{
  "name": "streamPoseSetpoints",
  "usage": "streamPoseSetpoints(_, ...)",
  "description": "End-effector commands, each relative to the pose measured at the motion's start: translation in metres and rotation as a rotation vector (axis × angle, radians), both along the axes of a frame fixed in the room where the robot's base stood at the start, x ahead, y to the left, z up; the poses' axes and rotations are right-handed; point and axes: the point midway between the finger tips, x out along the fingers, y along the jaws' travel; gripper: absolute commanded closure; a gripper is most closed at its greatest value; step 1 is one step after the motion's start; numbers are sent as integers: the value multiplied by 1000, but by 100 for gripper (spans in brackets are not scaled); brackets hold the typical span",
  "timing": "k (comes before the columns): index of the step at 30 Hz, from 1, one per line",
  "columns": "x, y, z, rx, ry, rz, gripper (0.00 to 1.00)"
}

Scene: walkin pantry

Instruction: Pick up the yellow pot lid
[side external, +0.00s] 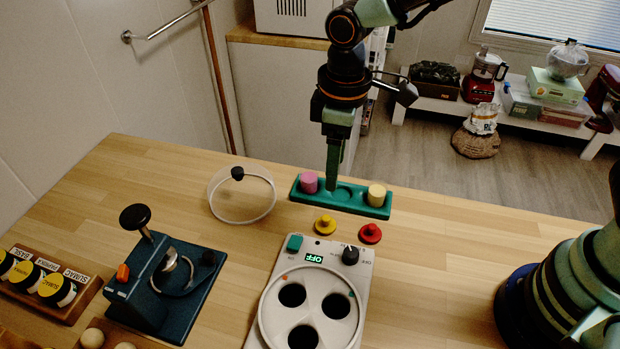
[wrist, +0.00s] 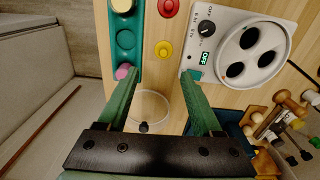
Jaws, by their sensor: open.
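The yellow pot lid (side external: 325,225) is a small disc with a raised knob, lying flat on the wooden tabletop between the green tray and the white appliance. In the wrist view the yellow pot lid (wrist: 163,50) is fully visible, beyond the fingertips and between their lines. My gripper (side external: 333,187) points down and appears above the green tray in the side view, apart from the lid. In the wrist view my gripper (wrist: 160,77) has its two green fingers spread wide with nothing held between them.
A red lid (side external: 370,234) lies right of the yellow one. The green tray (side external: 344,206) holds a pink cylinder (side external: 309,182) and a cream cylinder (side external: 377,195). The white appliance (side external: 276,284) shows OFF. A clear dome (side external: 241,214) and blue press (side external: 128,302) stand left.

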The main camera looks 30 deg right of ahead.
Motion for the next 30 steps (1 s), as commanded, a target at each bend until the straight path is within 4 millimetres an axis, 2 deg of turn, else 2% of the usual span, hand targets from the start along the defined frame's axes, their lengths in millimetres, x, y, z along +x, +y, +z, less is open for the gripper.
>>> streamPoseSetpoints(3,-2,11,-11,-12,21,40,33)
streamPoseSetpoints(6,-3,14,-20,-16,27,50,33)
streamPoseSetpoints(15,-3,12,-68,-18,29,48,33)
streamPoseSetpoints(23,-2,13,-86,-16,26,47,33)
streamPoseSetpoints(30,0,11,-119,-17,28,48,33)
